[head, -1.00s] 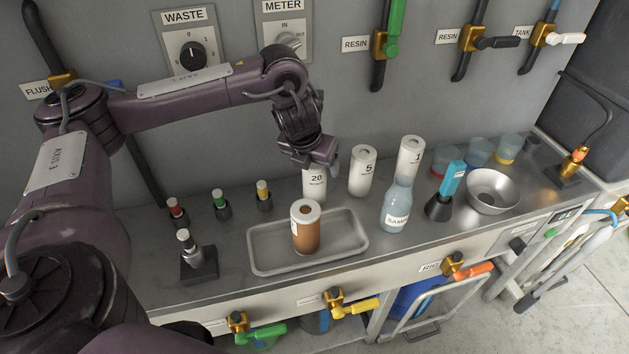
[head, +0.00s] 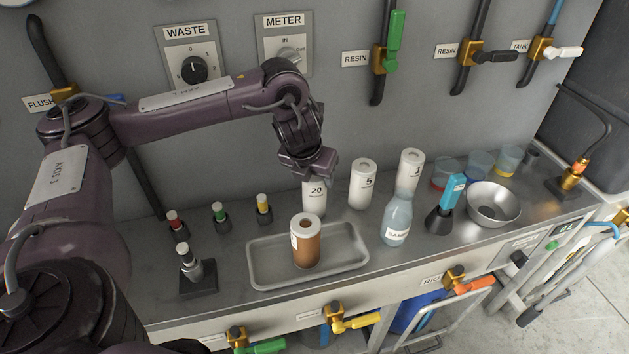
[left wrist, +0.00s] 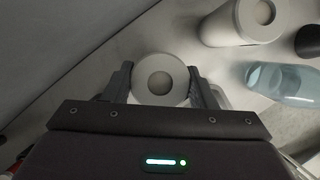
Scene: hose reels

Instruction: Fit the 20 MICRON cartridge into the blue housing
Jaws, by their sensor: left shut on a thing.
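The white 20 MICRON cartridge (head: 315,196) stands upright on the steel counter behind the grey tray. My left gripper (head: 314,174) is over its top, shut on it. In the left wrist view, the left gripper's fingers (left wrist: 160,88) lie on both sides of the cartridge's round top (left wrist: 160,74). A blue body (head: 416,311) shows partly below the counter, behind a rail; I cannot tell if it is the blue housing. My right gripper is not in view.
A used brown cartridge (head: 306,247) stands in the grey tray (head: 262,277). Cartridges marked 5 (head: 362,184) and 1 (head: 410,168) stand to the right, with a sample bottle (head: 396,220) in front. Sample vials with coloured caps (head: 220,215) stand left. A steel bowl (head: 493,205) is further right.

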